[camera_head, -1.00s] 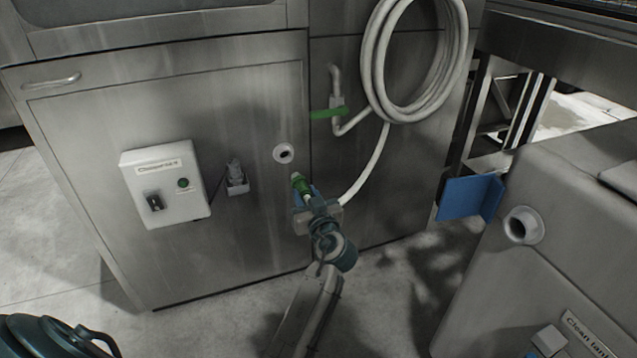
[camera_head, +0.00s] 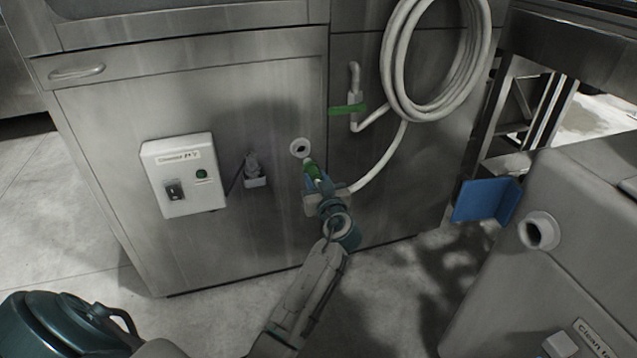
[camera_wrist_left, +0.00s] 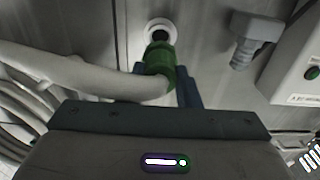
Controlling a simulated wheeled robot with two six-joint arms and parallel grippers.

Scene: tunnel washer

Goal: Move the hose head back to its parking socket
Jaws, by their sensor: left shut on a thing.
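My left gripper (camera_head: 320,184) is shut on the green hose head (camera_head: 311,167), in front of the steel panel. A white hose runs from the head up to a coil. The head's front end points at a white-ringed round socket (camera_head: 300,148) in the panel. In the left wrist view the green head (camera_wrist_left: 161,62) is between the blue fingers, with the white-ringed socket (camera_wrist_left: 159,27) straight beyond it. The tip is very close to the dark opening; I cannot tell whether it has entered. My right gripper is not in view.
A white control box (camera_head: 185,176) and a small grey bracket fitting (camera_head: 255,175) are left of the socket. A green-handled valve (camera_head: 347,109) and the coiled hose (camera_head: 396,80) are above right. The clean tank (camera_head: 580,200) with a white port (camera_head: 540,232) stands right.

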